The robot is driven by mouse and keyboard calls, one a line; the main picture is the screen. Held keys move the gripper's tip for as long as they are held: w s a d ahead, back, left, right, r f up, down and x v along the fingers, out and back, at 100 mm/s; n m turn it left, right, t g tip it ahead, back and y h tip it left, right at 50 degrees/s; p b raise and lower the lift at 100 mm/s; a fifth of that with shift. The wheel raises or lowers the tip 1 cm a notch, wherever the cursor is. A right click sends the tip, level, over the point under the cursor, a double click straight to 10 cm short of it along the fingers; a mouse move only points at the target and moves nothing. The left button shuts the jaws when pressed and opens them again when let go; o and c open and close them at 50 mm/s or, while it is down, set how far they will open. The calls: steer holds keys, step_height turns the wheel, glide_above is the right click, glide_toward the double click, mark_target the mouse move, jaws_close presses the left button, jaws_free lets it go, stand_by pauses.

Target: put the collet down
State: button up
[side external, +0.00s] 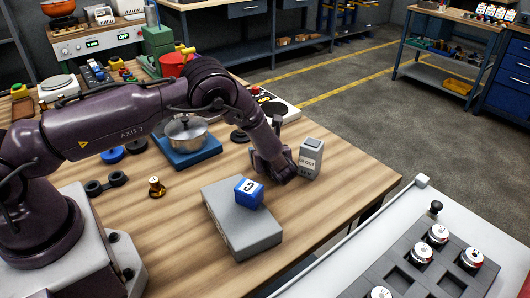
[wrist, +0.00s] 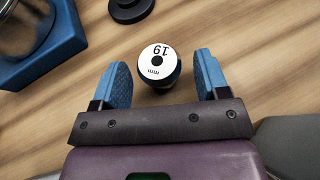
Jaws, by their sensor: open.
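The collet (wrist: 158,62) has a white round top marked 19 mm and a dark body. It stands on the wooden bench between the two blue fingers of my gripper (wrist: 160,70) in the wrist view. The fingers are spread, with a visible gap on each side of the collet. In the side view my gripper (side external: 272,172) is low over the right part of the bench, beside a grey labelled block. The collet cannot be made out there, behind my gripper.
The grey labelled block (side external: 311,158) stands close right of my gripper. A blue cube (side external: 249,192) sits on a grey box (side external: 243,228) in front. A metal pot (side external: 186,133) on a blue base stands left. A dark round piece (wrist: 130,8) lies beyond the collet.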

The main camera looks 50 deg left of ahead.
steer(key=v, duration=1.1)
steer(key=shift+s+d, duration=0.1)
steer(key=s+a+r+n+g+h, duration=0.2)
steer(key=s+r+n, duration=0.3)
steer(key=r, duration=0.5)
steer(key=s+a+r+n+g+h, duration=0.2)
steer(key=s+r+n+h, duration=0.15)
steer(key=r+n, duration=0.4)
steer(key=s+d+r+n+t+h, duration=0.1)
steer(key=s+r+n+t+h, duration=0.1)
steer(key=s+r+n, duration=0.3)
steer(key=s+d+r+n+t+h, duration=0.2)
steer(key=s+r+n+h, duration=0.3)
steer(key=s, duration=0.9)
steer(key=shift+s+d+r+t, duration=0.15)
steer(key=shift+d+r+t, duration=0.15)
steer(key=shift+r, duration=0.7)
